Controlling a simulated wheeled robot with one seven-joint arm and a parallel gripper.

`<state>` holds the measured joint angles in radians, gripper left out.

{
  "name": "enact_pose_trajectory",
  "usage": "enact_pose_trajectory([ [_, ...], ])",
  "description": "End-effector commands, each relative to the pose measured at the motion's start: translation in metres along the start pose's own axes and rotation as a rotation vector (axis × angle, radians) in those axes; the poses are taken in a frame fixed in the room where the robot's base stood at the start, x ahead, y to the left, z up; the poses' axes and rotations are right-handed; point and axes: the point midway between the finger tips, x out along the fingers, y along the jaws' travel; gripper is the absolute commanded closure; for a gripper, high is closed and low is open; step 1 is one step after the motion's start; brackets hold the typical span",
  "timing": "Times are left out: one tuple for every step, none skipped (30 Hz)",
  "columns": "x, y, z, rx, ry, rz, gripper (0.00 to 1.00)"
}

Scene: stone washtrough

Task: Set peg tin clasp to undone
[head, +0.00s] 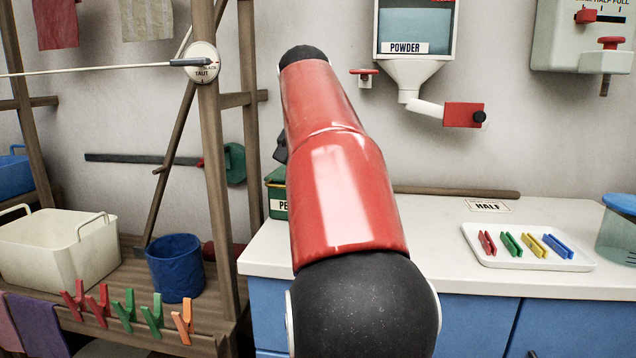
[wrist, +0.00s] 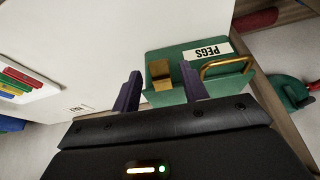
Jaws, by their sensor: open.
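The green peg tin (wrist: 170,97) with its white PEGS label (wrist: 203,51) is in the upper middle of the wrist view. Its brass clasp (wrist: 160,70) is a small upright plate at the tin's edge, left of a brass loop handle (wrist: 228,66). I cannot tell whether the clasp is done up or undone. My gripper (wrist: 159,73) is open, its two dark purple fingers on either side of the clasp, with no clear contact. In the head view only a corner of the tin (head: 277,206) shows; my red arm hides the rest and the gripper.
The white counter (head: 440,222) holds a tray (head: 590,263) of coloured pegs and a HALF card (head: 487,206). A powder dispenser (head: 410,75) hangs on the wall above. A wooden rack post (head: 210,140) stands left of the tin. The counter's middle is clear.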

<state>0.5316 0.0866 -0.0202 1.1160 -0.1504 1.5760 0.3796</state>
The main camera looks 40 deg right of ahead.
Motion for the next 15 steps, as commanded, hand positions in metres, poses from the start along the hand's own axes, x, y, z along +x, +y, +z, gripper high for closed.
enact_pose_trajectory([
  [-0.0003,-0.0001,0.0000,0.000,0.000,0.000,0.56],
  [-0.0003,-0.0001,0.0000,0.000,0.000,0.000,0.58],
  [-0.0004,-0.0001,0.0000,0.000,0.000,0.000,0.63],
  [-0.0004,-0.0001,0.0000,0.000,0.000,0.000,0.67],
  [-0.0004,-0.0001,0.0000,0.000,0.000,0.000,0.71],
  [-0.0004,-0.0001,0.0000,0.000,0.000,0.000,0.76],
  [-0.0005,-0.0001,0.0000,0.000,0.000,0.000,0.80],
  [-0.0005,-0.0001,0.0000,0.000,0.000,0.000,0.84],
  [-0.0005,-0.0001,0.0000,0.000,0.000,0.000,0.89],
  [-0.0005,-0.0001,0.0000,0.000,0.000,0.000,0.93],
  [-0.0005,-0.0001,0.0000,0.000,0.000,0.000,0.97],
  [-0.0005,-0.0001,0.0000,0.000,0.000,0.000,1.00],
  [-0.0005,-0.0001,0.0000,0.000,0.001,0.000,1.00],
  [-0.0004,-0.0001,0.0001,0.000,0.001,0.000,1.00],
  [-0.0001,-0.0001,0.0004,-0.001,0.003,0.000,1.00],
])
